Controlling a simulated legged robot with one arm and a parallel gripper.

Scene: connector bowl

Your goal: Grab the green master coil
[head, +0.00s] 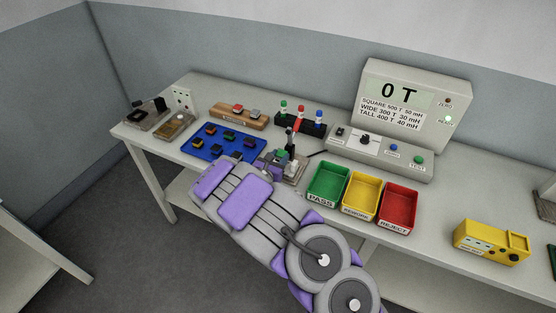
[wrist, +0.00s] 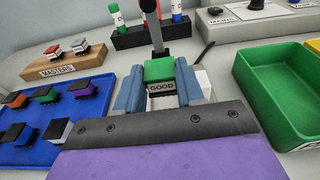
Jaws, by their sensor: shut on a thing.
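The green master coil (wrist: 159,70) has a dark front label reading GOOD. My gripper (wrist: 160,84) is shut on it, with one blue-grey finger on each side. In the head view the green coil (head: 283,153) shows at the tip of my gripper (head: 274,161), at the small lever fixture (head: 293,168). The fixture's dark lever (wrist: 153,30) rises just behind the coil. The coil's underside is hidden, so I cannot tell whether it touches the fixture. The wooden MASTERS rack (head: 238,117) holds a red coil (wrist: 53,50) and a grey coil (wrist: 79,46).
A blue tray (head: 206,152) with several coils lies left of my gripper. Green (head: 328,183), yellow (head: 361,194) and red (head: 397,208) bins stand to the right. A black marker stand (head: 300,126) and a tester reading 0 T (head: 411,101) are behind.

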